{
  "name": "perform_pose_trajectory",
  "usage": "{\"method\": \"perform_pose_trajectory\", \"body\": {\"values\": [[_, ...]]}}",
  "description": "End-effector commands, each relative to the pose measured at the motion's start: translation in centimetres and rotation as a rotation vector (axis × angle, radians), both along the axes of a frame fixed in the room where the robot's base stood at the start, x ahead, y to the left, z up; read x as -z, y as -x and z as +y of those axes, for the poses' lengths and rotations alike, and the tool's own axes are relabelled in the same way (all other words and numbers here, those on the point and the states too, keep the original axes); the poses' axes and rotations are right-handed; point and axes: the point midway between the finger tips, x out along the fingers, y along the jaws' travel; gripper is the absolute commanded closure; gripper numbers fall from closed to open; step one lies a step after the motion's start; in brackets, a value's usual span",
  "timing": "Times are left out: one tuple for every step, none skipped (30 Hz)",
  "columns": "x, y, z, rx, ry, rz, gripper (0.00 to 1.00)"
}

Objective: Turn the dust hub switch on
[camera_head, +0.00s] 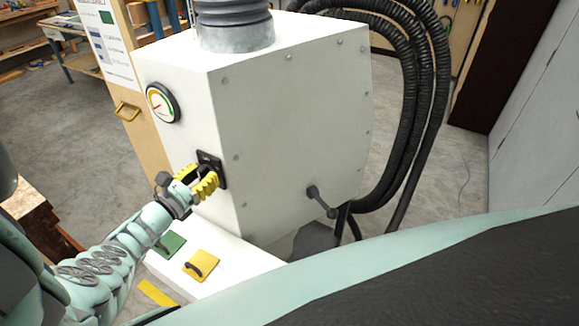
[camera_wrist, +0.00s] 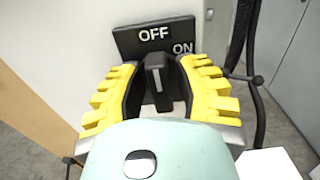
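The dust hub switch is a black plate (camera_wrist: 125,42) on the white cabinet, marked OFF at the top middle and ON to the right. Its black lever (camera_wrist: 157,78) stands about upright, with its top below the OFF mark. My gripper (camera_wrist: 158,85), with yellow ribbed fingers, is at the switch, one finger on each side of the lever. The fingers are apart, with narrow gaps beside the lever; firm contact is not visible. In the head view my gripper (camera_head: 205,185) covers part of the switch plate (camera_head: 212,165).
The white dust hub cabinet (camera_head: 290,110) carries a round gauge (camera_head: 163,102) and a grey side handle (camera_head: 322,203). Black hoses (camera_head: 410,100) hang at its right. A white ledge below holds a green plate (camera_head: 170,244) and a yellow plate with a black handle (camera_head: 201,265).

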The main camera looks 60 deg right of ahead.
Motion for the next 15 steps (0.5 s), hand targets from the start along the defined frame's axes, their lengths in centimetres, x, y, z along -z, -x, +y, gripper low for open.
{"method": "perform_pose_trajectory", "body": {"values": [[0.0,0.09,-0.05,0.003,0.0,0.0,0.78],[0.0,0.09,-0.05,0.003,0.0,0.001,0.81],[0.0,0.09,-0.05,0.002,0.0,0.001,0.85],[0.0,0.09,-0.05,0.002,0.0,0.001,0.88],[0.0,0.08,-0.05,0.002,0.0,0.001,0.91],[0.0,0.08,-0.04,0.002,0.001,0.001,0.95],[0.0,0.08,-0.04,0.002,0.0,0.001,0.98],[0.0,0.07,-0.03,0.002,0.001,0.001,1.0],[0.0,0.07,-0.03,0.002,0.001,0.001,1.0],[0.0,0.07,-0.03,0.002,0.001,0.001,1.0],[0.0,0.07,-0.03,0.002,0.001,0.001,1.0],[0.0,0.06,-0.02,0.002,0.001,0.001,1.0],[0.0,0.06,-0.01,0.002,0.001,0.001,1.0],[0.01,0.06,-0.01,0.001,0.001,0.001,1.0],[0.01,0.05,-0.01,0.001,0.001,0.0,1.0]]}}
